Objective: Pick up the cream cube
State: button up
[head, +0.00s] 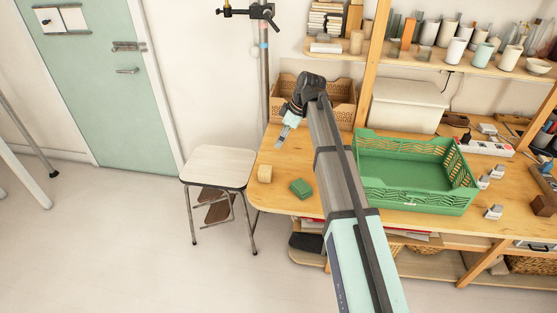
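A small cream block (265,173), likely the cream cube, sits on the left end of the wooden bench near its edge. At this size its exact shape is hard to tell. My gripper (280,141) hangs from the arm above the bench, pointing down and a little left. It is up and to the right of the cream block in the picture and apart from it. Its fingers are too small to show whether they are open or shut.
A green block (301,188) lies right of the cream block. A green crate (415,201) stands further right, behind my arm. A wooden crate (342,92) and a white box (408,104) stand at the back. A stool (217,166) stands left of the bench.

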jog(key=n, duration=0.1)
jog(key=p, duration=0.3)
send_near(265, 169)
jog(key=shift+n, duration=0.4)
jog(key=x, duration=0.5)
jog(key=shift+w, duration=0.15)
jog(key=shift+s+p+x, duration=0.2)
jog(key=shift+p+x, duration=1.3)
jog(key=shift+x, duration=1.1)
jog(key=c, duration=1.3)
